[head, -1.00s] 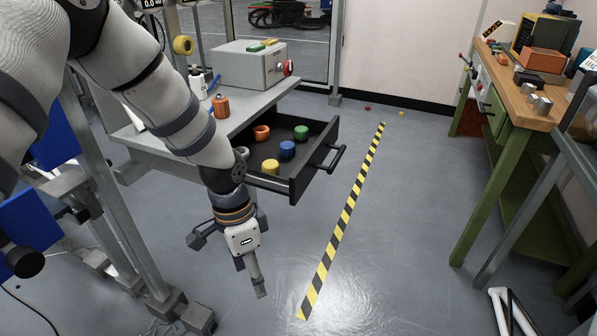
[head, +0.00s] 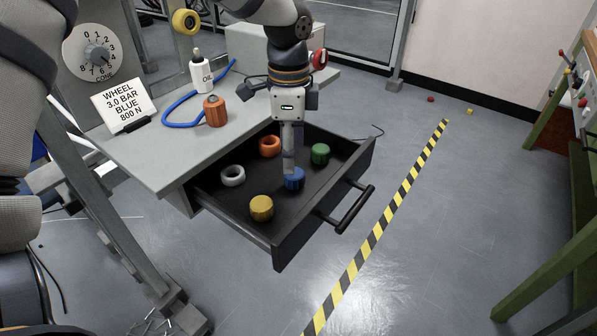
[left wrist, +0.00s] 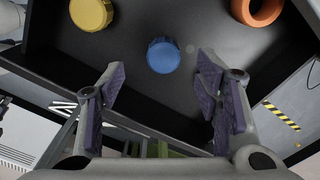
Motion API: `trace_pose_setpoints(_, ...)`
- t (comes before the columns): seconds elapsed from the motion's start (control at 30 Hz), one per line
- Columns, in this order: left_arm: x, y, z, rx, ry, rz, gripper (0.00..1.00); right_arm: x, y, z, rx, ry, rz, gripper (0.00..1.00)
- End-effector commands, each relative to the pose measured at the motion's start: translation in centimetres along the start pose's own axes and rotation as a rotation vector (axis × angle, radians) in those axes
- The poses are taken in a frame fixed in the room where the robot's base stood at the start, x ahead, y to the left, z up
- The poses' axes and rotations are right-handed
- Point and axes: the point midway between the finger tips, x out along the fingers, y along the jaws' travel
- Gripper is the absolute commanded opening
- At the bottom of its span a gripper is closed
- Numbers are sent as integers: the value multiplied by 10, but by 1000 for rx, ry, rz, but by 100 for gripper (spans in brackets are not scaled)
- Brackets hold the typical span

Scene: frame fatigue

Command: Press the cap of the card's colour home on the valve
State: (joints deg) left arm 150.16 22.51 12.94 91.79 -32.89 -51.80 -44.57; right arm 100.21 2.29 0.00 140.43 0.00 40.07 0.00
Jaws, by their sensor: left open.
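The card (head: 124,104) on the bench reads "WHEEL 3.0 BAR BLUE 800 N". The blue cap (head: 294,179) stands in the open drawer (head: 277,250), between the yellow cap (head: 261,208) and the green cap (head: 320,154). My left gripper (head: 291,166) points down over the blue cap, fingers overlapping it in the head view. In the left wrist view my left gripper (left wrist: 162,76) is open and empty, with the blue cap (left wrist: 163,56) just beyond the fingertips, roughly centred between them. I cannot make out the valve. My right gripper is not in view.
An orange ring (head: 269,146) and a white ring (head: 232,175) also lie in the drawer. The drawer handle (head: 346,207) sticks out in front. An oil bottle (head: 203,74), blue hose and orange canister (head: 215,111) stand on the bench.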

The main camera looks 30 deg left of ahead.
Motion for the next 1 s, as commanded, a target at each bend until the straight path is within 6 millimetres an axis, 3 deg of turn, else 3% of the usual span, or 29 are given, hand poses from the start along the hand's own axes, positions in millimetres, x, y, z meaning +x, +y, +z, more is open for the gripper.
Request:
trace_pose_setpoints(0.37,62,-1,-5,0,0,2,58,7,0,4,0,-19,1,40)
trace_pose_setpoints(0.63,66,-2,-6,0,3,-4,58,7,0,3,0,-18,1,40)
trace_pose_setpoints(0.83,66,-2,-6,0,2,-4,12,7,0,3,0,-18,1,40)
trace_pose_setpoints(1.0,66,-2,-5,0,2,-4,10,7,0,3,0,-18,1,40)
